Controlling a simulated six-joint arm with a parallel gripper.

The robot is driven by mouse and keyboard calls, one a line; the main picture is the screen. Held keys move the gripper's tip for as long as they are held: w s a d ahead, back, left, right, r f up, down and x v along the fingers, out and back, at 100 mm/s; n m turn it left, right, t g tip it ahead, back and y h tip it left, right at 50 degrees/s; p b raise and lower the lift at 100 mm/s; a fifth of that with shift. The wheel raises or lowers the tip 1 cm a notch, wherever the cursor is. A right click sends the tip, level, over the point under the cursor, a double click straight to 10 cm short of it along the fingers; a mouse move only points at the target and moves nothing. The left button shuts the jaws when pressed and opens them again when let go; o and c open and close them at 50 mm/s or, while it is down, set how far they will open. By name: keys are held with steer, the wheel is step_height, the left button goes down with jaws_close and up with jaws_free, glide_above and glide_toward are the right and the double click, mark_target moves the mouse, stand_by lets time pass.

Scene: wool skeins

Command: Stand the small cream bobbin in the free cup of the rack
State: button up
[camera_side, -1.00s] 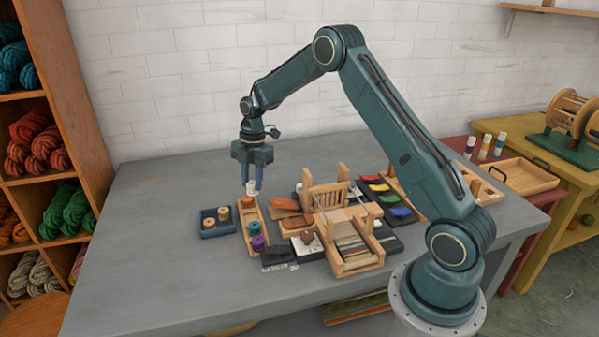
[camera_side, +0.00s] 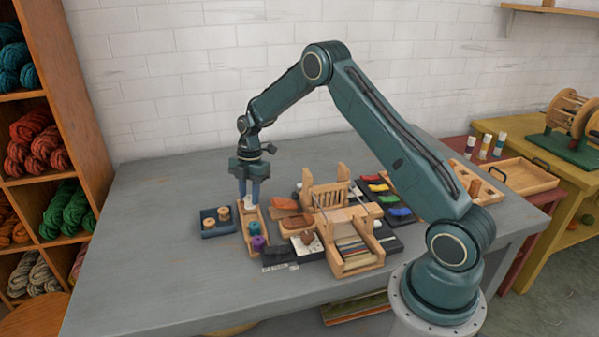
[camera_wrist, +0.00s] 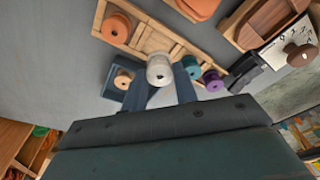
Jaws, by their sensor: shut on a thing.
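My gripper (camera_side: 248,200) is shut on the small cream bobbin (camera_side: 250,206), which looks upright between the fingertips. In the wrist view the cream bobbin (camera_wrist: 159,70) hides part of the wooden rack (camera_wrist: 150,38). The rack (camera_side: 262,252) also shows in the side view, with the gripper over its far half. An orange bobbin (camera_wrist: 117,27), a teal bobbin (camera_wrist: 191,66) and a purple bobbin (camera_wrist: 212,80) stand in the rack. The cream bobbin is between the orange and teal ones in the picture. I cannot tell whether its base is inside a cup.
A dark blue tray (camera_side: 218,234) with two tan-orange bobbins stands just left of the rack. A small wooden loom (camera_side: 350,262) and brown pieces (camera_side: 285,204) lie to the right. The grey table (camera_side: 150,260) is clear at the left.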

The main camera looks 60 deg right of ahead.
mark_target(251, 206)
steer(key=shift+f, duration=0.7)
steer(key=shift+f, duration=1.65)
stand_by(2.3)
steer(key=o, duration=1.4)
steer(key=shift+r, duration=0.15)
steer(key=shift+r, duration=3.65)
